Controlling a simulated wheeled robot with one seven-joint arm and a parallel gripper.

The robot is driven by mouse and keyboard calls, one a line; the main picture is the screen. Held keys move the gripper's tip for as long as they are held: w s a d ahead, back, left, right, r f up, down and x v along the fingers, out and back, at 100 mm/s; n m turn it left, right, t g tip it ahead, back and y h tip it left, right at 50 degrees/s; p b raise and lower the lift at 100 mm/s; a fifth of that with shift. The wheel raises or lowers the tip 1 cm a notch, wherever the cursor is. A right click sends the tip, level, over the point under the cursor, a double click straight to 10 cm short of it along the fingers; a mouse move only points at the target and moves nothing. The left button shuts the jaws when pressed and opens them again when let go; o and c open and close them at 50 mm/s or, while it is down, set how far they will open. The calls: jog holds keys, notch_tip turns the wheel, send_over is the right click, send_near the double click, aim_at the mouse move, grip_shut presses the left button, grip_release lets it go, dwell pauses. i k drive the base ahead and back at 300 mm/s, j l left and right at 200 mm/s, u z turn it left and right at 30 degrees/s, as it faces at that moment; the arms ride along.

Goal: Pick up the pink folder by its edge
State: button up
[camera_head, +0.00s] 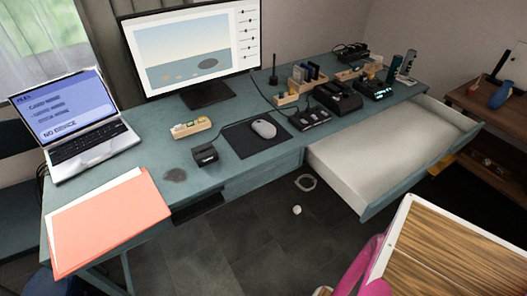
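The pink folder (115,222) lies flat on the left front part of the teal desk (235,180). It is salmon-pink, with white sheets showing along its upper left side. Its lower left corner seems to reach the desk's front left edge, but I cannot tell whether it hangs over. Nothing lies on top of it. My gripper is not in view, so I cannot tell its state or its place relative to the folder.
A laptop (72,130) stands open behind the folder. A drawer (385,150) is pulled out. A wood-topped panel (450,250) fills the lower right.

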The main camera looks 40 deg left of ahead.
aim_at(81, 232)
jog(key=j+u, duration=0.1)
jog(key=u, duration=1.15)
jog(key=l+u, duration=0.1)
jog(key=u, duration=1.75)
jog(key=i+j+z, duration=0.1)
jog(key=j, duration=0.25)
jog(key=i+j+z, duration=0.1)
jog(key=j, duration=0.3)
jog(key=j+z, duration=0.2)
jog(key=j, duration=0.5)
jog(key=k+j+z, duration=0.2)
jog(key=j, duration=0.45)
jog(key=j+z, duration=0.2)
jog(key=j, duration=0.5)
